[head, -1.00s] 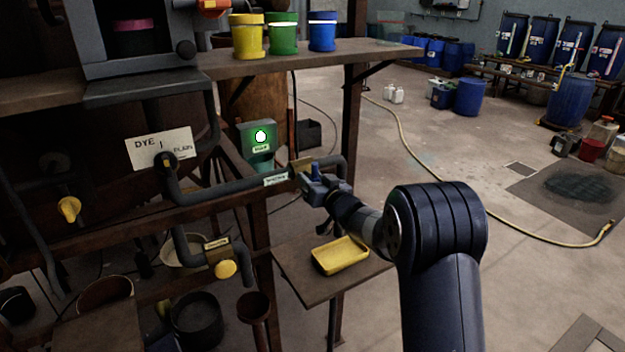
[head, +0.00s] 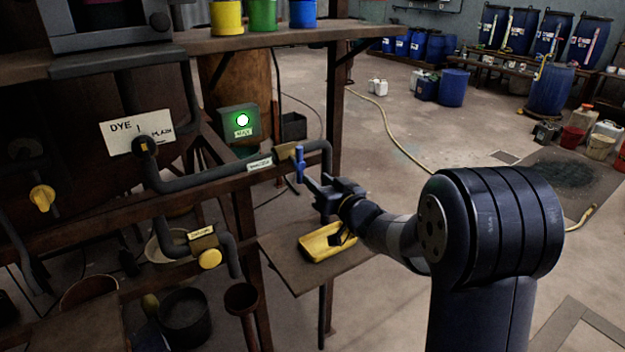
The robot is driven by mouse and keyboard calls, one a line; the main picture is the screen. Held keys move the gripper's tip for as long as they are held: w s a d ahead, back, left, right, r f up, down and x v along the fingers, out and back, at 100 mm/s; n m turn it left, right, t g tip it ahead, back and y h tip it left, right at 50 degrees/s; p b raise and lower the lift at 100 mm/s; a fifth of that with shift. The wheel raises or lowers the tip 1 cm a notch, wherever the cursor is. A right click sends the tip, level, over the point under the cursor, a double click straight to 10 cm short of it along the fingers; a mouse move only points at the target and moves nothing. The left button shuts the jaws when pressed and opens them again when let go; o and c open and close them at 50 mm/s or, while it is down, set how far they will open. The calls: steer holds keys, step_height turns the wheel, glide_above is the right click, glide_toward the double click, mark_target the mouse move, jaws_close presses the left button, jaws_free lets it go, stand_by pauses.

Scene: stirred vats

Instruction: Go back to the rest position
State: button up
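My gripper (head: 318,192) is at the middle of the head view, at the end of my dark arm. Its fingers point left towards the pipe rack and look parted, with nothing held between them. A blue valve handle (head: 299,163) stands upright on the pipe, just left of and above the fingertips. A small gap seems to separate the two, though they nearly overlap in the picture. The yellow tray (head: 325,243) lies below my gripper on a small brown side shelf (head: 285,262), partly hidden by my wrist.
A green lamp (head: 242,120) glows on a box behind the pipes. Two yellow valve knobs (head: 42,198) (head: 210,259) sit on lower pipes. Yellow, green and blue cups stand on the upper shelf (head: 230,43). Open floor lies right, crossed by a hose (head: 392,135).

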mark_target(302, 167)
steer(key=shift+s, duration=0.1)
stand_by(0.3)
steer(key=p+x, duration=0.3)
steer(key=x, duration=0.7)
steer(key=shift+w+a, duration=0.25)
steer(key=shift+w, duration=0.1)
steer(key=shift+s, duration=0.1)
